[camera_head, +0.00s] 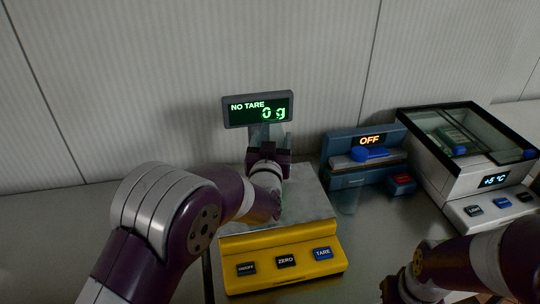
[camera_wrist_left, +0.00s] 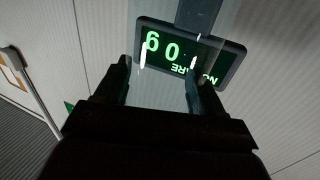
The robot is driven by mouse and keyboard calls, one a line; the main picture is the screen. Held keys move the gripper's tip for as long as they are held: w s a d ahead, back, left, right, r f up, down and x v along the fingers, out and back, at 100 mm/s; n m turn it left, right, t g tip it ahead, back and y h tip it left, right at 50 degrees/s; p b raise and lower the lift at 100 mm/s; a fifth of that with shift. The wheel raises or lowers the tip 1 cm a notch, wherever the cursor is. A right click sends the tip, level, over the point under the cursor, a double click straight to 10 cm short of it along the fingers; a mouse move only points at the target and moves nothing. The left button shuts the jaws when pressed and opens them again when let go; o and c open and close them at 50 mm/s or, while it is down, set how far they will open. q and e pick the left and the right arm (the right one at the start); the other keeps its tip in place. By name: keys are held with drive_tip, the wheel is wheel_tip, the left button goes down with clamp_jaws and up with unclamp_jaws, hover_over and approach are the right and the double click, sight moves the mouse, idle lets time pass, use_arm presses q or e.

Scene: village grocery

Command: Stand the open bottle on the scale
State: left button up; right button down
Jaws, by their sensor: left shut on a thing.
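The yellow scale (camera_head: 283,245) has a grey steel plate (camera_head: 312,203) on top and three buttons in front. Its raised display (camera_head: 258,110) reads NO TARE and 0 g; the display also shows in the left wrist view (camera_wrist_left: 217,62). My left gripper (camera_head: 269,148) is over the rear of the plate, shut on the clear see-through bottle (camera_head: 262,133). Between the fingers in the left wrist view the bottle (camera_wrist_left: 158,88) is barely visible against the wall. Its base and mouth cannot be made out.
A blue device (camera_head: 350,177) with an OFF display stands right of the scale. A white glass-lidded cooling box (camera_head: 466,170) reading +5 °C stands at the far right. A ribbed wall is close behind. The counter left of the scale looks clear.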

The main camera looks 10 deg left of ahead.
use_arm(q)
wheel_tip(320, 180, down, 4)
drive_tip(key=shift+a+r, duration=0.1)
drive_tip(key=shift+a, duration=0.05)
drive_tip(key=shift+f, duration=0.35)
drive_tip(key=shift+f, duration=0.15)
drive_tip(key=o, duration=1)
